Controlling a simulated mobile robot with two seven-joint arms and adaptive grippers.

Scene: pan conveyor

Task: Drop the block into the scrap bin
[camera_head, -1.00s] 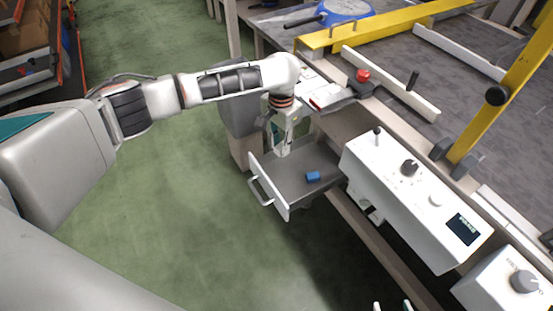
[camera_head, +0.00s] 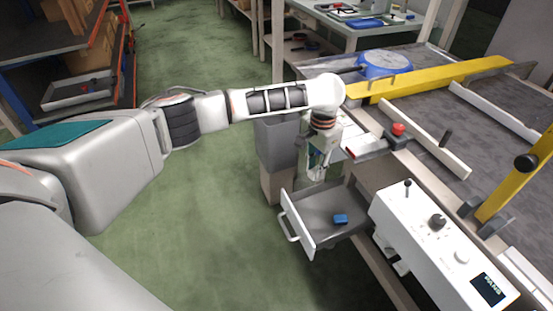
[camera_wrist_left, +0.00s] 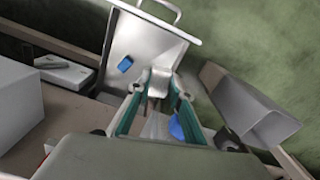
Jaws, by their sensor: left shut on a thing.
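My left gripper (camera_head: 317,178) hangs above the back of the open drawer, beside the scrap bin. In the left wrist view the gripper (camera_wrist_left: 160,85) is shut on a small pale grey thing (camera_wrist_left: 161,76) between its fingertips; whether this is the block is hard to tell. A small blue block (camera_head: 340,218) lies on the drawer floor and also shows in the left wrist view (camera_wrist_left: 125,64). The grey scrap bin (camera_head: 279,143) stands just left of the gripper; in the left wrist view it (camera_wrist_left: 250,108) is to the right. My right gripper is out of view.
The open drawer (camera_head: 300,222) juts out below the gripper. A white control box (camera_head: 430,250) with knobs stands to its right. The conveyor table (camera_head: 430,130) with yellow rails and a blue pan (camera_head: 384,64) lies behind. Green floor (camera_head: 215,200) is free at the left.

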